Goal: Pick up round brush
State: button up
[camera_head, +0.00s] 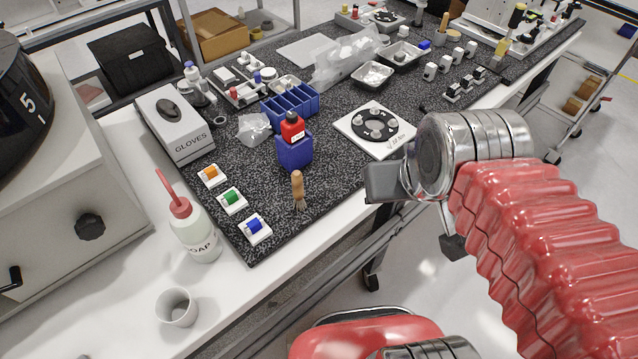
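The round brush (298,190) has a tan wooden handle and stands upright, bristles down, near the front edge of the speckled dark mat (330,185). It is just in front of a blue holder with a red-capped bottle. My gripper (385,182) is at the end of my red-sleeved arm, to the right of the brush and apart from it.
A blue holder (294,152) with a red bottle (292,127) stands behind the brush. Three white blocks with coloured spools, one blue (254,227), lie to its left. A white fixture plate (374,130) lies to the right. A soap bottle (194,225) and cup (177,307) stand at the left.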

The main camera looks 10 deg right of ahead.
aim_at(297, 181)
jog(key=z, duration=0.5)
jog(key=k, duration=1.25)
jog(key=u, duration=0.65)
jog(key=i, duration=1.4)
jog(key=u, duration=0.05)
